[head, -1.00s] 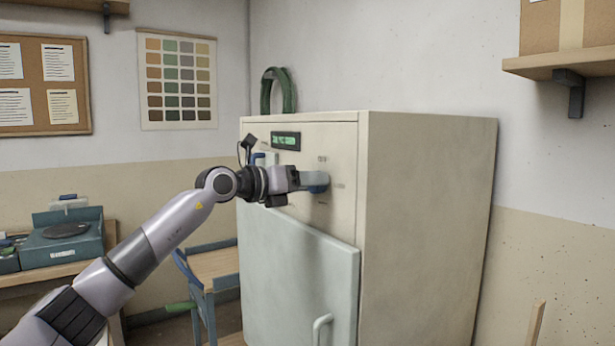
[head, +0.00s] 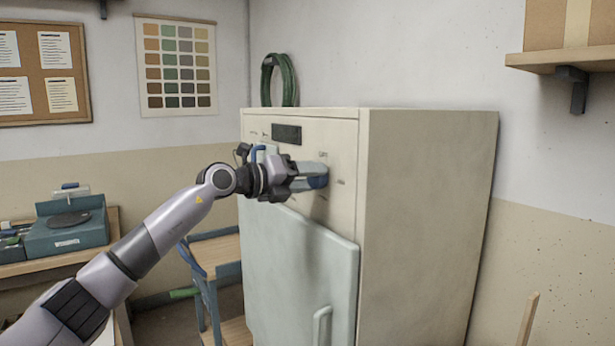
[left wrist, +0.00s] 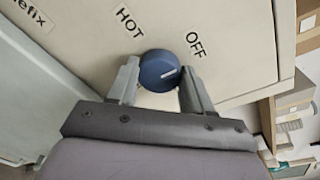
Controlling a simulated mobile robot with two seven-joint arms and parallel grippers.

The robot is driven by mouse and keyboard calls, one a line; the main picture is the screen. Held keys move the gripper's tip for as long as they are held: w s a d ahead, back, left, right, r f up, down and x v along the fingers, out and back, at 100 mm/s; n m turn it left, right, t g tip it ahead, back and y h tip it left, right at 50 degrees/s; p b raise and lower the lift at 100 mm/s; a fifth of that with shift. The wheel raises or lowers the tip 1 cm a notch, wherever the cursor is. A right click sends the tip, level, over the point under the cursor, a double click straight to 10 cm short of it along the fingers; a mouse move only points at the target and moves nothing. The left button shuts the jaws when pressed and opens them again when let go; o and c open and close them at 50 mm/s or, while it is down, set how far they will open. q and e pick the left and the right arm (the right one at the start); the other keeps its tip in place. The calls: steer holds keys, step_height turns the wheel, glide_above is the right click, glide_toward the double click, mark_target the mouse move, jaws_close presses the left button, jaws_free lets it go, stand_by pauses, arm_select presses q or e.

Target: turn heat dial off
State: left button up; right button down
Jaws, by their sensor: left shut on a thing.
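The heat dial (head: 319,182) is a round blue knob on the front panel of a cream cabinet (head: 425,200). In the left wrist view, the dial (left wrist: 159,70) has a white mark that points up and right, toward the "OFF" label (left wrist: 195,44). The "HOT" label (left wrist: 129,22) is up and left of it. My left gripper (head: 312,178) is shut on the dial, with one finger on each side in the left wrist view (left wrist: 161,84). The panel display (head: 286,134) is dark. My right gripper is in neither view.
A pale door (head: 300,265) with a handle (head: 322,325) is below the panel. A wooden-topped blue stand (head: 215,250) and a bench with a teal device (head: 66,230) are at left. A shelf (head: 560,58) is at upper right.

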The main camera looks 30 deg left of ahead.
arm_select(q)
steer(key=o, duration=1)
steer(key=shift+o, duration=0.2)
steer(key=shift+a, duration=0.1)
steer(key=b+v, duration=0.2)
steer(key=v, duration=0.5)
steer(key=shift+b, duration=0.35)
steer(key=shift+s, duration=0.1)
